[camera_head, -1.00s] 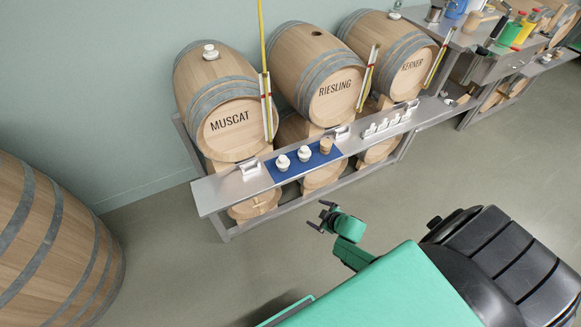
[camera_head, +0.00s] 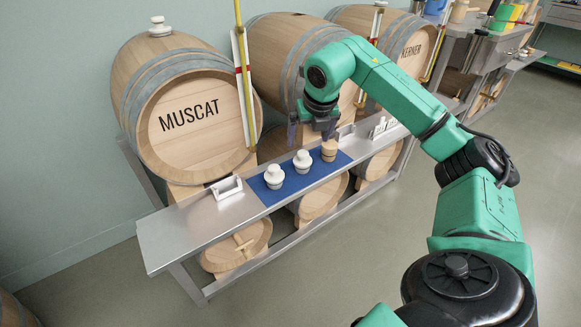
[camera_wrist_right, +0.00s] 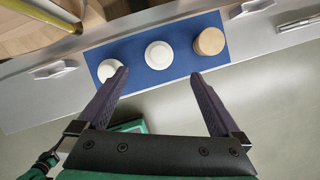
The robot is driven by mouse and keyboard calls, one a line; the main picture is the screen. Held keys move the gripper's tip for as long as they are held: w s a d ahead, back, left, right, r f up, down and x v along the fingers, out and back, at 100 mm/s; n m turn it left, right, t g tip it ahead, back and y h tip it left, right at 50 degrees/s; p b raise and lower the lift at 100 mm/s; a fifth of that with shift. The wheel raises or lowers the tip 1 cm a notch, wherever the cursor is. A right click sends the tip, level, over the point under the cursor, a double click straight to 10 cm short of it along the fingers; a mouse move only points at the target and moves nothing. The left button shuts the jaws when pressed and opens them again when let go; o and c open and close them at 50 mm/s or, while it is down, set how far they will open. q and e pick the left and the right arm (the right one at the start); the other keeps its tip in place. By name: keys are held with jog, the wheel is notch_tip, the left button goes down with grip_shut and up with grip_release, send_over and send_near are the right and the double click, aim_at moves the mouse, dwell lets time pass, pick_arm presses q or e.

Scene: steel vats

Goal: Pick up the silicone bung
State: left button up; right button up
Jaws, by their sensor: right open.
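A blue mat (camera_head: 262,196) on the steel shelf holds two white stepped bungs and one tan wooden-looking bung (camera_head: 329,150). The left white bung (camera_head: 274,177) and the middle white bung (camera_head: 302,161) stand upright. In the right wrist view are the left white bung (camera_wrist_right: 108,70), middle white bung (camera_wrist_right: 158,54) and tan bung (camera_wrist_right: 209,41). My right gripper (camera_head: 311,134) is open and empty above the mat's back right part. Its fingers (camera_wrist_right: 160,74) point toward the mat, with the middle bung ahead between them. A small green and black part, possibly my left gripper (camera_wrist_right: 46,160), is unclear.
A white bung (camera_head: 159,27) tops the MUSCAT barrel (camera_head: 190,118). Metal brackets stand on the steel shelf (camera_head: 190,232) either side of the mat. A yellow upright rod (camera_head: 241,65) rises behind the shelf. The shelf's left end is clear.

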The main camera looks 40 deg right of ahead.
aim_at(304, 154)
jog(key=b+x, duration=0.1)
jog(key=x, duration=1)
jog(key=shift+f+b, duration=0.1)
jog(key=shift+b, duration=0.3)
pick_arm(q)
jog(key=r, duration=0.3)
jog(key=w+d+r, duration=0.1)
jog(key=r, duration=0.1)
jog(key=shift+r, duration=0.2)
pick_arm(e)
jog(key=c, duration=1.5)
